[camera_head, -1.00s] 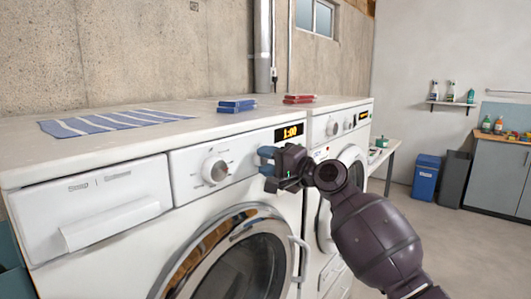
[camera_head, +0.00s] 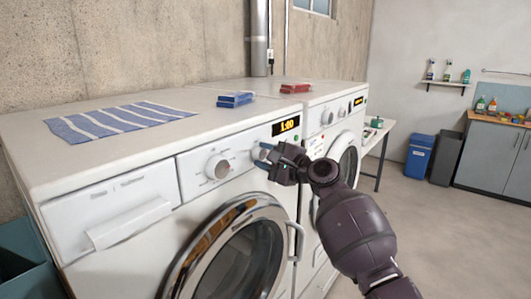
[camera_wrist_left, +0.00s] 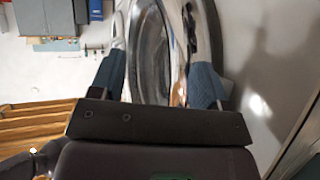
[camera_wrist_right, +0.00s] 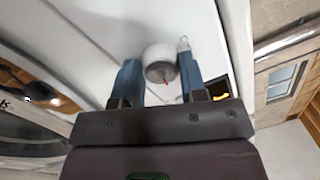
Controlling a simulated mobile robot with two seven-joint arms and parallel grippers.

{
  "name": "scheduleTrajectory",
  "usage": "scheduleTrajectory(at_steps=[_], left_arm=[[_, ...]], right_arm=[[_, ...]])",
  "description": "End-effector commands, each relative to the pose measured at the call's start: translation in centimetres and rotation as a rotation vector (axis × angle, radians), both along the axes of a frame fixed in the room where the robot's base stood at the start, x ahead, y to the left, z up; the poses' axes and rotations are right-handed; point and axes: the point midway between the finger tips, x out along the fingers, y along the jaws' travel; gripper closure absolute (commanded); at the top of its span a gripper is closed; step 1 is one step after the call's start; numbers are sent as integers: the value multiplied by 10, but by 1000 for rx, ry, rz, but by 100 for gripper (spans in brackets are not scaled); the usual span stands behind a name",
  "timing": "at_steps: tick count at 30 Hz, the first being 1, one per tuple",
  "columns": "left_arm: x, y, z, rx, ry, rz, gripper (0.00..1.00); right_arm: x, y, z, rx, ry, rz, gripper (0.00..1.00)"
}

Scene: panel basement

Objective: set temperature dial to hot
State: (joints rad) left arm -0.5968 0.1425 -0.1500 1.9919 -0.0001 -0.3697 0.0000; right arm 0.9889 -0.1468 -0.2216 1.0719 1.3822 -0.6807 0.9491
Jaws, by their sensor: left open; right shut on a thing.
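My right gripper (camera_head: 263,157) is at the white washer's front panel, just below and left of its lit display (camera_head: 286,126). In the right wrist view its blue fingers are on either side of a round white dial (camera_wrist_right: 158,58) with a small red mark, shut on it. In the head view the gripper mostly hides this dial. Another white dial (camera_head: 218,167) sits to its left on the panel. The printing is too small to read. My left gripper (camera_wrist_left: 157,78) is open and empty, with the washer door's chrome ring (camera_wrist_left: 175,40) beyond its fingers; the head view does not show it.
A round door (camera_head: 240,255) with a handle is below the panel. A striped cloth (camera_head: 115,121) and blue boxes (camera_head: 235,99) lie on the washer top. A second machine (camera_head: 335,125) stands to the right. Open floor (camera_head: 430,225) lies further right.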

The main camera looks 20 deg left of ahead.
Motion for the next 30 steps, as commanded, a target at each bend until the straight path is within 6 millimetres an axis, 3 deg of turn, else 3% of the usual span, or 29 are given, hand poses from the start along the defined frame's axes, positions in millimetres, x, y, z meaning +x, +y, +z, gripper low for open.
scheduleTrajectory(at_steps=[11, 12, 17, 30], left_arm=[[0, 0, 0, 0, 1, 0, 31], [-1, 0, -1, 0, 2, 0, 31], [-3, 0, -2, 0, 6, 2, 31], [-5, 1, -2, 0, 10, 2, 31]], right_arm=[[0, 0, -1, 2, 7, 0, 85], [0, 0, -1, 2, 7, 0, 58], [0, 0, 0, 2, 6, 0, 36], [-3, -10, -1, 2, 3, 0, 36]])
